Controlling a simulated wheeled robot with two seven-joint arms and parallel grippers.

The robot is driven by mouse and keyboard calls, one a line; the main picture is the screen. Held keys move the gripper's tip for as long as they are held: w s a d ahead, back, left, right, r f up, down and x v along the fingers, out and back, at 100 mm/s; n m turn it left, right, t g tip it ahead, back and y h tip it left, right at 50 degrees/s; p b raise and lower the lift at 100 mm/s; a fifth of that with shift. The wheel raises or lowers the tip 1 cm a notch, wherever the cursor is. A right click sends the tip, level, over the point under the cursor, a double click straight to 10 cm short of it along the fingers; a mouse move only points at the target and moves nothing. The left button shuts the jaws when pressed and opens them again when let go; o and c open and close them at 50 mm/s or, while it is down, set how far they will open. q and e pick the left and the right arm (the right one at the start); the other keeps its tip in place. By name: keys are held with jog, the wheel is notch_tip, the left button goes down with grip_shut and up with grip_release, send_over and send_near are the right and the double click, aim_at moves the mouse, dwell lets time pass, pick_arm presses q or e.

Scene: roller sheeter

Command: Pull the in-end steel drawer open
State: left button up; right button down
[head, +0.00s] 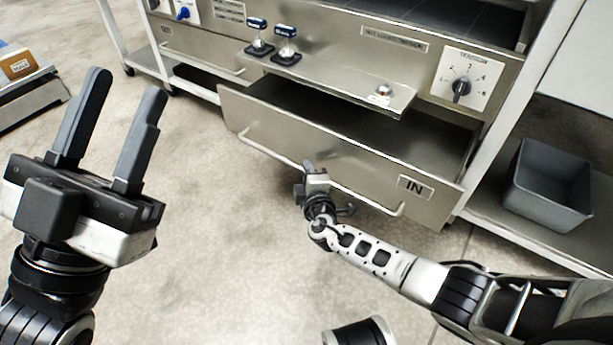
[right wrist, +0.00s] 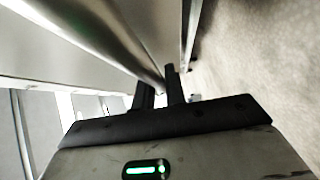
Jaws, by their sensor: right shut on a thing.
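The in-end steel drawer (head: 345,160), with an "IN" label on its front, stands pulled out from under the machine, its dark inside showing from above. Its long bar handle (head: 262,148) runs across the front face. My right gripper (head: 312,168) is at the middle of this handle, shut on it. In the right wrist view the bright handle bar (right wrist: 95,38) runs down to my right gripper's fingers (right wrist: 160,85). The exact contact is partly hidden. My left gripper (head: 125,115) is open and empty over the floor at the left, away from the drawer.
A second closed drawer (head: 195,47) is farther left. A grey bin (head: 550,185) sits on a shelf at right. The floor before the drawer is clear.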

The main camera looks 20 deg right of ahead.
pick_arm(q)
jog(key=shift+s+a, duration=0.1)
jog(key=shift+s, duration=0.2)
pick_arm(e)
jog(key=shift+a, duration=0.1)
jog(key=c, duration=1.5)
grip_release()
jog(key=shift+o, duration=0.2)
